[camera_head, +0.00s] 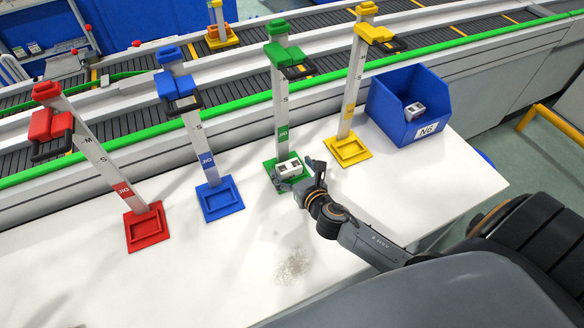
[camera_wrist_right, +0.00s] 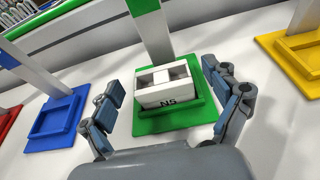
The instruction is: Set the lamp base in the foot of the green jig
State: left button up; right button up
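The lamp base is a white block (camera_head: 289,168) with square openings in its top. It is at the foot of the green jig (camera_head: 281,110). In the right wrist view the lamp base (camera_wrist_right: 167,86) shows the mark N5 on its near face. It sits on the green foot (camera_wrist_right: 150,125), whose rim shows around it; I cannot tell if it is fully down inside the rim. My right gripper (camera_head: 301,181) is open, and in its wrist view its fingers (camera_wrist_right: 165,84) stand on either side of the lamp base with gaps. My left gripper is not in view.
Red (camera_head: 146,228), blue (camera_head: 220,199) and yellow (camera_head: 348,151) jig feet stand beside the green one. A blue bin (camera_head: 388,117) marked N6 with a white block (camera_head: 414,111) inside is at the right. A conveyor (camera_head: 130,100) runs behind.

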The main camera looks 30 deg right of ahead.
jog(key=shift+s, duration=0.2)
jog(key=v, duration=1.1)
jog(key=shift+s+r, duration=0.15)
jog(key=shift+s, duration=0.1)
jog(key=shift+s, duration=0.1)
